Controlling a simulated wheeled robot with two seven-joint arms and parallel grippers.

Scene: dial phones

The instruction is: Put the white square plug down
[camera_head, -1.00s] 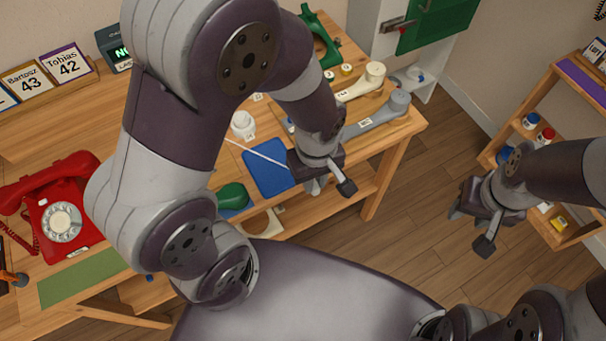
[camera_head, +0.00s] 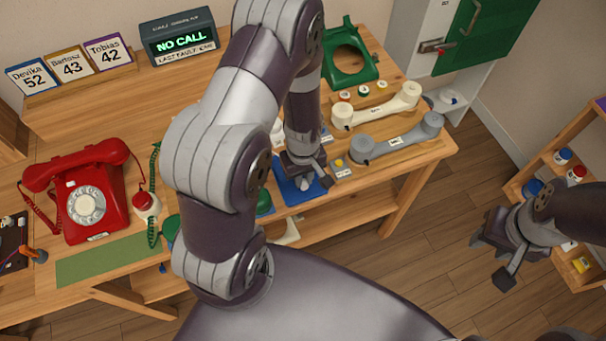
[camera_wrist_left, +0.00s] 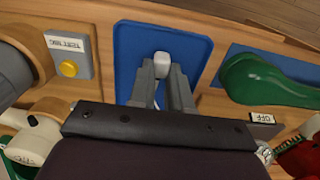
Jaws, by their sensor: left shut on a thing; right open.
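The white square plug (camera_wrist_left: 162,62) is held between the fingertips of my left gripper (camera_wrist_left: 161,78), low over or on the blue mat (camera_wrist_left: 192,44); I cannot tell whether it touches. In the head view my left gripper (camera_head: 304,181) is over the blue mat (camera_head: 292,196) at the table's front edge, and the plug is too small to make out clearly there. My right gripper (camera_head: 496,250) is open and empty, off the table to the right, above the floor.
A test-ring box with a yellow button (camera_wrist_left: 68,68) is beside the mat. A green handset (camera_wrist_left: 270,82) lies on the other side. Pale (camera_head: 375,108) and grey (camera_head: 397,138) handsets lie right of my left arm. A red phone (camera_head: 85,195) stands left. A shelf (camera_head: 560,150) stands at right.

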